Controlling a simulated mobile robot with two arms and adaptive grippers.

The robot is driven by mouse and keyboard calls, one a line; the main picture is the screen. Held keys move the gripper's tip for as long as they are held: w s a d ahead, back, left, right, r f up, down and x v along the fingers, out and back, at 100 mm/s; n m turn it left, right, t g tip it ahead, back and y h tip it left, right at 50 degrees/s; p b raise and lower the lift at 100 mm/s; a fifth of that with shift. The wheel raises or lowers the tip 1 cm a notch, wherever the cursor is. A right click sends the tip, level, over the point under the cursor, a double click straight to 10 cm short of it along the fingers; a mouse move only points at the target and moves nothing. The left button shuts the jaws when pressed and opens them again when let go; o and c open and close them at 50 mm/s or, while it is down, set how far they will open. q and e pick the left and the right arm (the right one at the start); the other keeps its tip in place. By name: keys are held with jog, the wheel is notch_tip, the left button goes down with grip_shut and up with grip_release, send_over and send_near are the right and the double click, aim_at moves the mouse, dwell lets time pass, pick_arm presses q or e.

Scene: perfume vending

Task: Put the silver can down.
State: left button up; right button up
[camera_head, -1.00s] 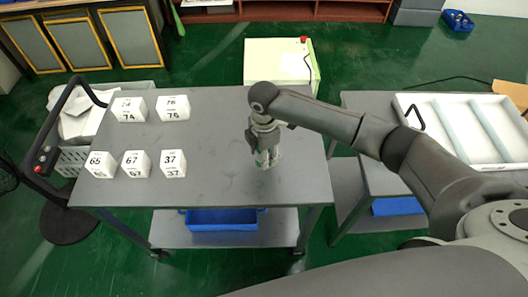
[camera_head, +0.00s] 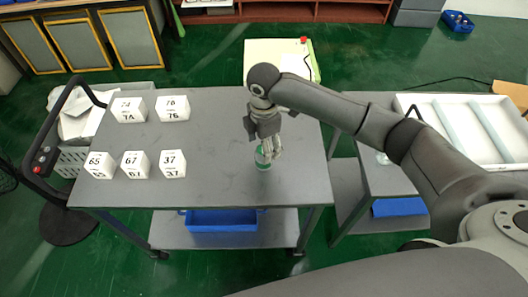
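The silver can (camera_head: 262,158) is small in view, with a green part on its side. It stands upright on the grey table top, near the right part of the table. My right gripper (camera_head: 264,137) comes in from the right and is just above and behind the can. Its fingers look spread, and one finger partly covers the can's right side. Whether a finger still touches the can is too small to tell. My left gripper is not in view.
Several white numbered blocks (camera_head: 134,165) stand on the left half of the grey table (camera_head: 218,150). A white tray (camera_head: 452,108) lies on the right table, with a small clear object (camera_head: 383,158) near it. The table's middle is clear.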

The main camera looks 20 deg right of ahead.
notch_tip(320, 180, up, 7)
jog(key=shift+r+b, duration=0.15)
jog(key=shift+b, duration=0.15)
